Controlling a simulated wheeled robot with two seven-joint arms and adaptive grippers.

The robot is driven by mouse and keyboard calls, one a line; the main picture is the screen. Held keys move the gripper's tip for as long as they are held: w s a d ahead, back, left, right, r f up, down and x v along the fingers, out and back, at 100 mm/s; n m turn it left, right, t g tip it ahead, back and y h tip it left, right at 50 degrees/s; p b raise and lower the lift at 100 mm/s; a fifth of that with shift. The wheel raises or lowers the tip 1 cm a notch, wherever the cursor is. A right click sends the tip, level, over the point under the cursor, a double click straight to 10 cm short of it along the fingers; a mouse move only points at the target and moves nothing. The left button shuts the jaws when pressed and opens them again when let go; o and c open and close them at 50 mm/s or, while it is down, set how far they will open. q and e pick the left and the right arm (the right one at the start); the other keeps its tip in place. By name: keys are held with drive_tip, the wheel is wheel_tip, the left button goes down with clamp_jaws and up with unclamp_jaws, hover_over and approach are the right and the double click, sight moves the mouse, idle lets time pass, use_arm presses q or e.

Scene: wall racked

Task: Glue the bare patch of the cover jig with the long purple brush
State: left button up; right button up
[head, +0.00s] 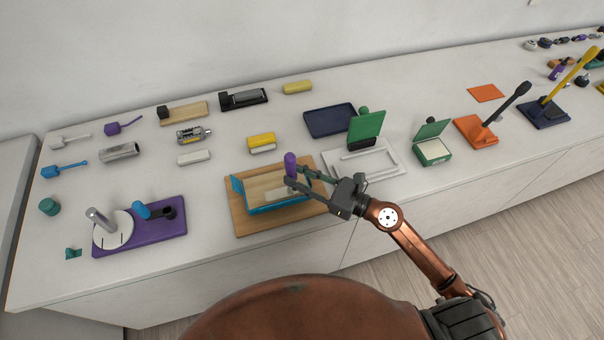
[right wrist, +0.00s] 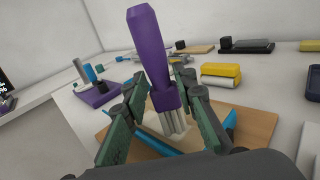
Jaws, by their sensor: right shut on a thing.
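The cover jig is a wooden board (head: 240,222) with a blue frame (head: 238,188) around a lighter panel (head: 262,184). A paler patch (head: 272,195) shows on the panel, partly covered by the gripper. The purple brush (head: 290,160) stands upright in my right gripper (head: 296,178), over the right part of the panel. In the right wrist view the brush handle (right wrist: 146,45) points up, and its pale bristles (right wrist: 175,120) point down at the panel. I cannot tell whether they touch it. The right fingers are shut on the brush. My left gripper is out of view.
A purple base (head: 172,225) with a white disc stands left of the jig. A yellow block (head: 262,140) and a navy tray (head: 328,120) lie behind. The counter's front edge is near.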

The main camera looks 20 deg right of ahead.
drive_tip(key=shift+a+r+p, duration=0.15)
drive_tip(key=shift+a+p, duration=0.7)
drive_tip(key=shift+a, duration=0.35)
drive_tip(key=shift+s+a+f+p, duration=0.15)
drive_tip(key=shift+a+p, duration=0.65)
drive_tip(key=shift+a, duration=0.8)
drive_tip(key=shift+a+p, duration=0.9)
drive_tip(key=shift+a, duration=0.35)
drive_tip(key=shift+a+p, duration=0.3)
drive_tip(key=shift+a, duration=0.4)
drive_tip(key=shift+a+f, duration=0.1)
drive_tip(key=shift+a, duration=0.1)
wheel_tip(320, 180, up, 7)
drive_tip(key=p, duration=0.7)
